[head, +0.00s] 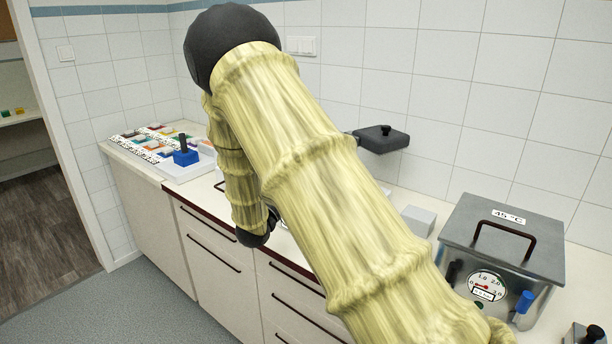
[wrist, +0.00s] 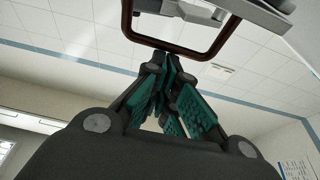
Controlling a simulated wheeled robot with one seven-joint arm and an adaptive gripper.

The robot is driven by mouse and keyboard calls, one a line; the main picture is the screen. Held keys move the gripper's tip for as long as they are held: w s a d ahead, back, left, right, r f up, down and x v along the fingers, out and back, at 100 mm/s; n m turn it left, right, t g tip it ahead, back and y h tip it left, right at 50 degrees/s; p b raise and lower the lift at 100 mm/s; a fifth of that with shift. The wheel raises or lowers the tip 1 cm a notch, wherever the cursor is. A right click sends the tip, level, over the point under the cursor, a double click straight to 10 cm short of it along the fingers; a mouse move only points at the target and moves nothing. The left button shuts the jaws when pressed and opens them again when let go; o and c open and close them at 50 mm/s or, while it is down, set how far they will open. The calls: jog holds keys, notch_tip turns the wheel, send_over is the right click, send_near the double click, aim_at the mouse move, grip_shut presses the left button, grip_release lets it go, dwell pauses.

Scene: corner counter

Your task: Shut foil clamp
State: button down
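In the wrist view a dark red-brown loop (wrist: 131,30) with a grey metal body (wrist: 235,12) spans the top edge; I cannot tell for sure if it is the foil clamp. My gripper (wrist: 168,62) has teal-padded fingers drawn close together at the tips, right by the loop's lower bar. Whether they grip the bar or only sit beside it is unclear. In the head view my arm hides the gripper and much of the counter. No foil clamp can be made out for certain there.
A grey box (head: 452,247) with a dark handle, gauge and 45 °C label stands on the right. A dark slab (head: 383,140) sits near the wall. A light grey block (head: 418,220) stands beside the arm. Coloured trays and a blue block (head: 186,157) lie at far left.

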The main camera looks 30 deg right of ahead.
jog(key=shift+s+f, duration=0.1)
jog(key=shift+f, duration=0.2)
notch_tip(320, 180, up, 4)
jog(key=p, duration=0.2)
jog(key=f+b+v, duration=0.1)
jog(key=b+v, duration=0.2)
jog(key=v, duration=0.7)
jog(key=shift+f, duration=0.25)
